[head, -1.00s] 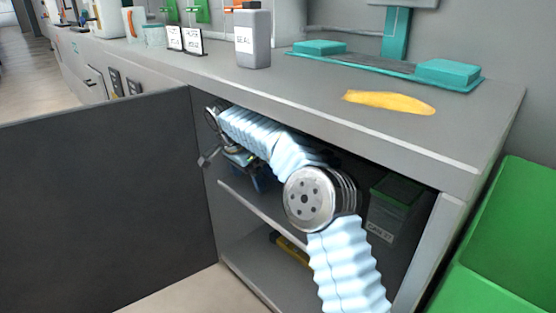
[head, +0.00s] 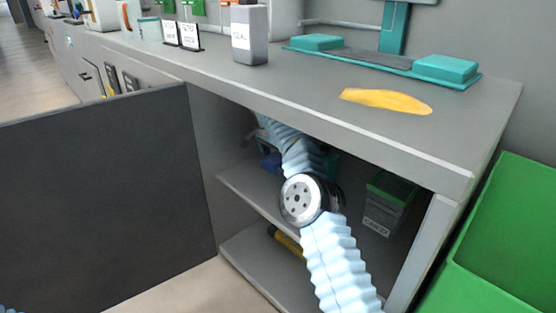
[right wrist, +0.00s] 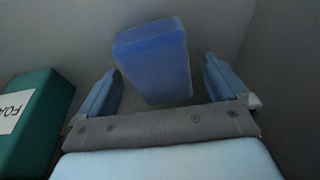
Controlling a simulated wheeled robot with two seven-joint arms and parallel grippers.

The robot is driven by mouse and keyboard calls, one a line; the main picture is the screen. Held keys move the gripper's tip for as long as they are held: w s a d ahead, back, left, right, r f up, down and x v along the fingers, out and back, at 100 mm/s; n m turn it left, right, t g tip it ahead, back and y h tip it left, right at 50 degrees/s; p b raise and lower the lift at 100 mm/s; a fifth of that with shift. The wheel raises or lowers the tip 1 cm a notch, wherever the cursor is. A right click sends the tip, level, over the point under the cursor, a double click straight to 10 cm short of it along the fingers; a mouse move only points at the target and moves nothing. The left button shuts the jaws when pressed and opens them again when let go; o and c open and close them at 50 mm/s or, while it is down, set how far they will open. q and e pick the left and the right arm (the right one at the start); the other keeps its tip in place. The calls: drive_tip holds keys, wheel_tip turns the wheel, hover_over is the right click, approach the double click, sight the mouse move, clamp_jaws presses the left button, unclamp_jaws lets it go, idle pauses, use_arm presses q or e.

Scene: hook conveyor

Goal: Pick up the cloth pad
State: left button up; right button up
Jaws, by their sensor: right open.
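No thing is labelled as a cloth pad. A blue block (right wrist: 155,62) with a paler top stands inside the cabinet, between and just beyond the fingers of my right gripper (right wrist: 162,68) in the right wrist view. The gripper is open, with a finger on each side of the block; I cannot tell whether either touches it. In the head view my right arm reaches into the cabinet's upper compartment and hides the gripper. A blue thing (head: 271,161) shows dimly there beside my arm. My left gripper is out of view.
A green box (right wrist: 38,122) with a white label stands left of the gripper; a green-lidded box (head: 388,203) sits at the shelf's right. The cabinet door (head: 95,190) is open. A yellow flat piece (head: 386,101) lies on the counter (head: 300,95). A green bin (head: 510,240) stands right.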

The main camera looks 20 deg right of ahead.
drive_tip(key=shift+f, duration=0.2)
drive_tip(key=shift+c, duration=0.5)
drive_tip(key=c, duration=1)
drive_tip(key=shift+d+r, duration=0.1)
drive_tip(key=shift+r, duration=0.1)
